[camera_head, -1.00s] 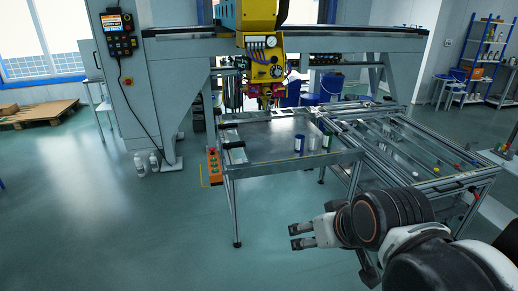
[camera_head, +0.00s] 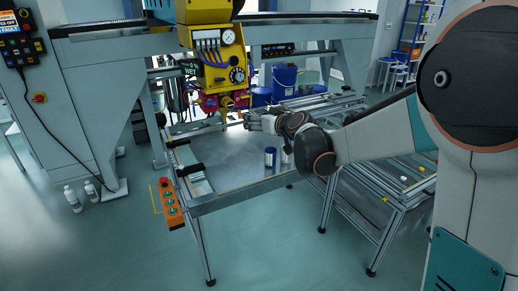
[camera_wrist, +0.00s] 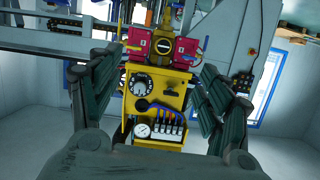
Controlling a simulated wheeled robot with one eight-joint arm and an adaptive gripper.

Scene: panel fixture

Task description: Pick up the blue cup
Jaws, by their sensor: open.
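The blue cup does not show in the wrist view.
A pale cup (camera_head: 286,157) stands right of the blue one, partly hidden by my arm. The yellow machine head (camera_head: 219,60) hangs close beyond my gripper; it fills the middle of the wrist view (camera_wrist: 155,105). Blue buckets (camera_head: 285,78) stand behind the table. An orange control box (camera_head: 170,205) sits at the front left corner.

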